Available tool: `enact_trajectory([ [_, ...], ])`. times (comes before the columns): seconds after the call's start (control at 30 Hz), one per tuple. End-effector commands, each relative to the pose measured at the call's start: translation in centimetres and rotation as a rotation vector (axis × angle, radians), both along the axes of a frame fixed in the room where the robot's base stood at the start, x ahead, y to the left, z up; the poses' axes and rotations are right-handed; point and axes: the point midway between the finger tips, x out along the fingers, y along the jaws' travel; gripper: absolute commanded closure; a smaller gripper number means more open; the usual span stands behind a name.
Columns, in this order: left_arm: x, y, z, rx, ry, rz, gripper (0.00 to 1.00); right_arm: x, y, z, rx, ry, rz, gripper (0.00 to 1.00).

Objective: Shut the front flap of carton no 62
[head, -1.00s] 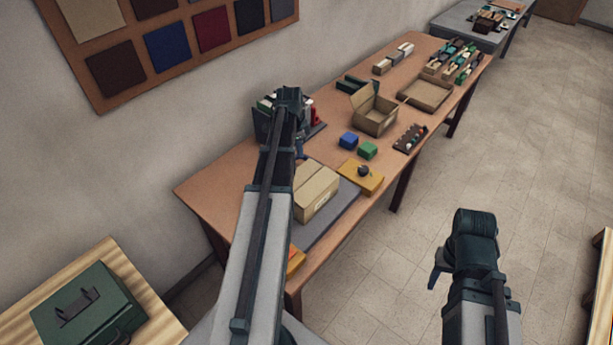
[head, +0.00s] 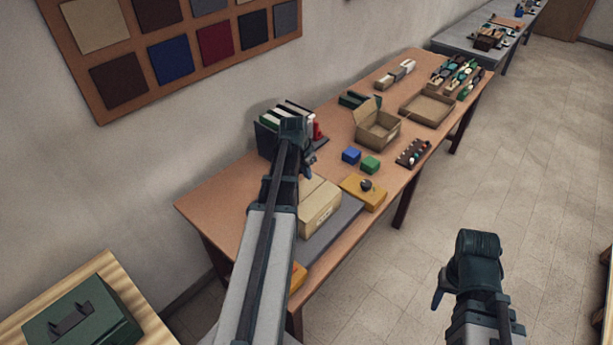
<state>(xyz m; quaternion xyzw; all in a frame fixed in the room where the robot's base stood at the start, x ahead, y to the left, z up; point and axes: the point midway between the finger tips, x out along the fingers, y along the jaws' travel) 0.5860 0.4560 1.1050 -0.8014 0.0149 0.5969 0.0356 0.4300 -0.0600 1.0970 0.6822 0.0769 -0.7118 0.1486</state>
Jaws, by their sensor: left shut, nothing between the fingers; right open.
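A cardboard carton (head: 322,212) stands on a grey mat (head: 335,233) on the near part of the brown table. Its top looks covered by flaps, with a seam across it, and a small pale label is on its front side. A second carton (head: 378,133) stands farther back with its top open and a flap raised. The numbers are too small to read. My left gripper (head: 307,173) is shut and empty, just behind the near carton in the picture; contact cannot be told. My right gripper (head: 437,300) is open, over the floor right of the table.
A blue block (head: 351,155), a green block (head: 370,165) and a yellow box with a dark knob (head: 362,191) lie beyond the near carton. A rack of binders (head: 284,117) stands by the wall. A green case (head: 82,322) is at lower left. The floor at right is clear.

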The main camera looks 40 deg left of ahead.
Motion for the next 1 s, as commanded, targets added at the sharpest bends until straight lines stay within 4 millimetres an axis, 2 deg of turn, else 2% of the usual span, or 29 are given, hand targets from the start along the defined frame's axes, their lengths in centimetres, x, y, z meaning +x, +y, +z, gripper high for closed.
enact_trajectory([
  [0.03,0.3,0.0,-1.2,0.000,0.000,-0.001,1.00,0.0,0.0,-1.2,0.000,0.000,0.001,0.50],
  [0.57,2.4,0.2,-8.5,0.000,0.000,-0.001,1.00,0.0,0.0,-8.5,-0.003,0.000,0.012,0.50],
  [0.7,2.3,0.4,-10.3,0.000,0.000,-0.001,1.00,0.0,0.0,-10.3,-0.002,0.001,0.011,0.50],
  [0.83,2.3,0.5,-11.4,0.000,0.000,-0.001,1.00,0.0,0.0,-11.4,-0.002,0.001,0.011,0.50],
  [1.0,2.3,0.6,-11.7,0.000,0.000,-0.001,1.00,0.0,0.0,-11.7,-0.002,0.000,0.010,0.50],
])
